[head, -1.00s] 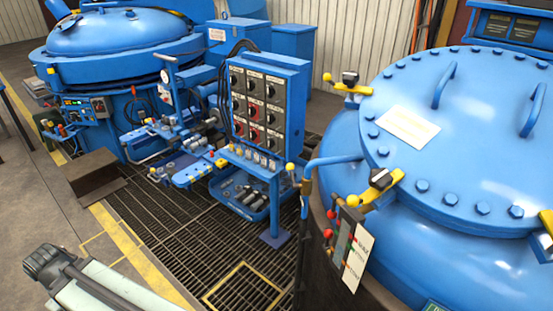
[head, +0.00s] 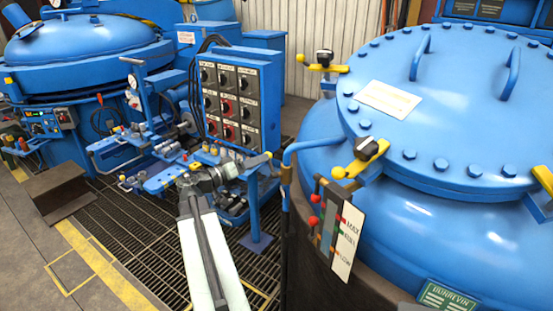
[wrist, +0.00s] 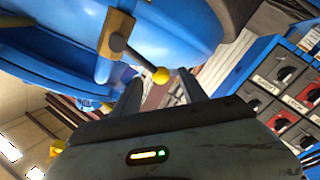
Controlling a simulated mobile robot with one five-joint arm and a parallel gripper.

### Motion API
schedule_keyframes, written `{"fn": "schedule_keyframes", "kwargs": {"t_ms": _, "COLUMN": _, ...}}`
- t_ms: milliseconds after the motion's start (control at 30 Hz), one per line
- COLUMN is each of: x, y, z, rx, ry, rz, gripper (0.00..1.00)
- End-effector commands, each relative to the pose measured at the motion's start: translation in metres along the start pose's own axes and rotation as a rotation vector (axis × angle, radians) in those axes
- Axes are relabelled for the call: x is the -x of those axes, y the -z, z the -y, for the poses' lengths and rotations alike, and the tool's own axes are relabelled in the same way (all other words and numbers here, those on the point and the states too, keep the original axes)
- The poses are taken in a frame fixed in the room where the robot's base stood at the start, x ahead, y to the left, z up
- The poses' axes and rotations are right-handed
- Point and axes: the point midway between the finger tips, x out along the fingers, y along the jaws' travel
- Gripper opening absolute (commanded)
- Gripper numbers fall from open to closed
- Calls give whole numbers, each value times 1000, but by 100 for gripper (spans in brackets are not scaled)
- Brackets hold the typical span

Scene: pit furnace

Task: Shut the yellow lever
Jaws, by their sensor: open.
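A lever with a yellow ball end (wrist: 161,75) shows in the wrist view. Its short dark rod comes out of an ochre block (wrist: 117,36) on a blue pipe. My gripper (wrist: 160,78) is open, with one finger on each side of the ball in that view; whether the fingers reach it in depth I cannot tell. In the head view my gripper (head: 256,163) is at the blue pipe (head: 318,144) left of the big round vessel. There the lever is mostly hidden by my gripper.
The blue-lidded vessel (head: 440,120) fills the right, with yellow clamps (head: 361,159) on its rim. A level gauge (head: 343,240) hangs on its side. A switch panel (head: 231,105) stands close behind my gripper. Floor grating (head: 130,235) lies open at the left.

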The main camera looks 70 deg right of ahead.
Motion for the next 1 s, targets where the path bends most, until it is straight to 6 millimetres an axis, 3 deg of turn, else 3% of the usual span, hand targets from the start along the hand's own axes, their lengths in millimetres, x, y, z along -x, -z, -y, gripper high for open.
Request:
{"fn": "schedule_keyframes", "kwargs": {"t_ms": 233, "x": -15, "y": 2, "z": -3, "rx": -2, "ry": -11, "rz": -7, "gripper": 50}}
{"fn": "schedule_keyframes", "kwargs": {"t_ms": 600, "x": -74, "y": 3, "z": -2, "rx": -1, "ry": -8, "rz": -6, "gripper": 50}}
{"fn": "schedule_keyframes", "kwargs": {"t_ms": 933, "x": -79, "y": 3, "z": -2, "rx": -1, "ry": -6, "rz": -8, "gripper": 50}}
{"fn": "schedule_keyframes", "kwargs": {"t_ms": 1000, "x": -79, "y": 3, "z": -2, "rx": -1, "ry": -6, "rz": -8, "gripper": 31}}
